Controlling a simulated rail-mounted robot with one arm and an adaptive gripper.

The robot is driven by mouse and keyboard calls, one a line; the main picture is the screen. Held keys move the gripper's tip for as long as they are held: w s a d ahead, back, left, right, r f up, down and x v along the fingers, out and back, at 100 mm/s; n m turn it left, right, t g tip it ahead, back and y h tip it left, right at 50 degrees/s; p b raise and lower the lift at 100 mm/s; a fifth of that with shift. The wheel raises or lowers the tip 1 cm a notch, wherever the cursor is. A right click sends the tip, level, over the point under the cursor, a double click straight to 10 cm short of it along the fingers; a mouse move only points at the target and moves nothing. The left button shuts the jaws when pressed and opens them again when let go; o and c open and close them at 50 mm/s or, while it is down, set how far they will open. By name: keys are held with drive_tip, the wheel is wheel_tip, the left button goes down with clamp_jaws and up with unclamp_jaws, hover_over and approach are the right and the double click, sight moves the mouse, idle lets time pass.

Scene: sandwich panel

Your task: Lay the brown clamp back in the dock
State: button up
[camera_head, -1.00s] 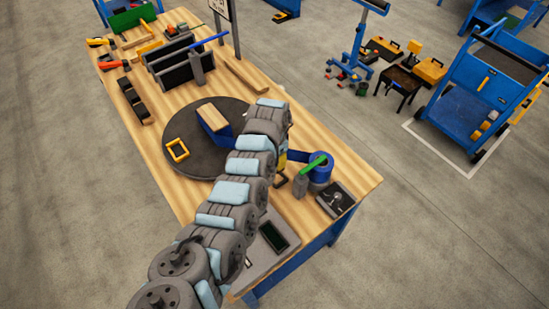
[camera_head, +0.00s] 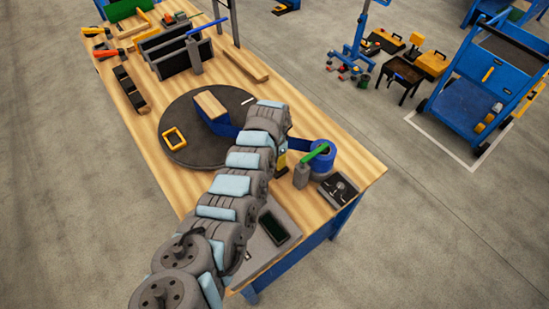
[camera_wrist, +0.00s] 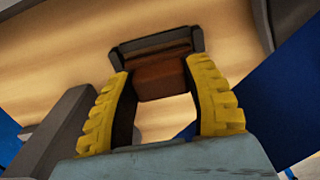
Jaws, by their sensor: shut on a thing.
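The brown clamp (camera_wrist: 162,82) shows in the wrist view as a brown block between the two yellow fingers of my gripper (camera_wrist: 160,70), which is shut on it. A dark grey bracket (camera_wrist: 150,45) lies at the far side of the brown block. I cannot tell whether this bracket belongs to the clamp or to the dock. In the head view my arm hides the clamp, and only a small yellow part of my gripper (camera_head: 281,161) shows beside the blue strip. I cannot make out the dock there.
The wooden workbench (camera_head: 345,160) carries a dark round plate (camera_head: 185,115) with a yellow frame (camera_head: 174,138) and a wood-topped blue block (camera_head: 212,108). A blue tape roll (camera_head: 321,156), a grey bottle with a green top (camera_head: 302,174) and a dark box (camera_head: 337,188) stand at the right.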

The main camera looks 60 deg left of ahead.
drive_tip(key=o, duration=1.2)
drive_tip(key=shift+r, duration=0.2)
drive_tip(key=shift+r, duration=5.85)
drive_tip(key=shift+w, duration=0.15)
